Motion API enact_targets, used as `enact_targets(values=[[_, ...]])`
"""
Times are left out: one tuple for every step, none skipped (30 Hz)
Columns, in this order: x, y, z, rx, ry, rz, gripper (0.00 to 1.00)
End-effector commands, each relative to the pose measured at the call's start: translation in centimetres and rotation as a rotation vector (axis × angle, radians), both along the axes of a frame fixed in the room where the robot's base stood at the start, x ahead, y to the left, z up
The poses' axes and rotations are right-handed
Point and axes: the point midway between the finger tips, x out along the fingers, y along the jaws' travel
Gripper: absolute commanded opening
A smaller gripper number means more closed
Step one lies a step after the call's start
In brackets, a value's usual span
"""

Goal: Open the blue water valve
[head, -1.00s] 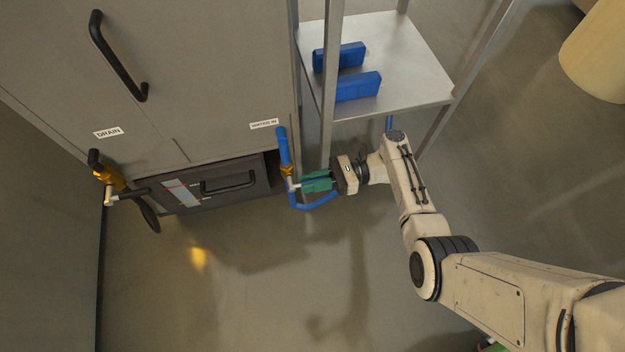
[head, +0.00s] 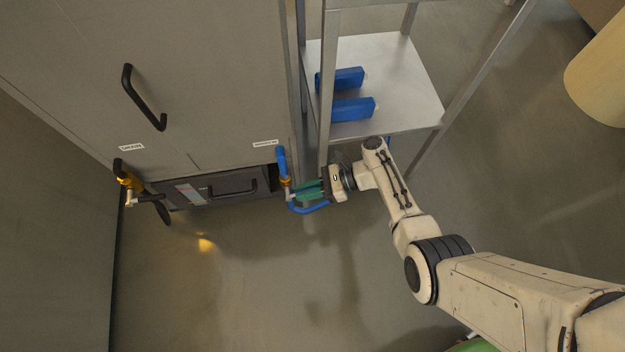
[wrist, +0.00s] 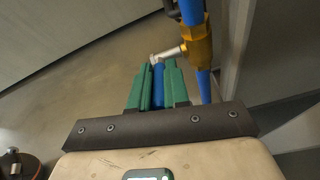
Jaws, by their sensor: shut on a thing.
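The blue water valve has a brass body (head: 286,182) on a blue pipe (head: 281,160) at the cabinet's lower right corner. In the wrist view the brass body (wrist: 198,45) stands just beyond my fingers, with a silver stem reaching left from it. My gripper (head: 300,192) has green fingers and is shut on the valve's blue handle (wrist: 158,86), which shows between the fingers in the wrist view. In the head view the handle points right, away from the body, and is mostly hidden by the fingers.
A drain valve (head: 128,183) with a black handle is at the cabinet's left corner. A metal shelf (head: 400,75) with blue containers (head: 353,109) stands close beside my wrist, its post near the gripper. A blue hose (head: 310,209) curves below the fingers. The floor in front is clear.

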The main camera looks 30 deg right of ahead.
Motion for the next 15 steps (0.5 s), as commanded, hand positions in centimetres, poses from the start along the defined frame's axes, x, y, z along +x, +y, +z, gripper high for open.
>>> enact_targets(values=[[0.0, 0.3, 1.1, -0.027, 0.011, 0.003, 0.00], [0.0, 0.4, 1.3, -0.044, 0.017, 0.004, 0.00], [0.0, 0.5, 1.4, -0.070, 0.024, 0.004, 0.00], [0.0, 0.6, 1.5, -0.087, 0.030, 0.004, 0.00], [0.0, 0.6, 1.6, -0.106, 0.036, 0.004, 0.00], [0.1, 0.7, 1.7, -0.132, 0.044, 0.003, 0.00], [0.1, 0.8, 1.8, -0.152, 0.050, 0.004, 0.00], [0.1, 0.8, 1.9, -0.173, 0.055, 0.004, 0.00], [0.1, 0.9, 2.1, -0.200, 0.065, 0.004, 0.00], [0.2, 1.0, 2.2, -0.221, 0.072, 0.003, 0.00], [0.2, 1.1, 2.3, -0.242, 0.079, 0.005, 0.00], [0.2, 1.1, 2.5, -0.272, 0.088, 0.005, 0.00], [0.2, 1.2, 2.5, -0.295, 0.095, 0.005, 0.00], [0.2, 1.3, 2.6, -0.317, 0.104, 0.005, 0.00], [0.3, 1.4, 2.8, -0.348, 0.112, 0.006, 0.00]])
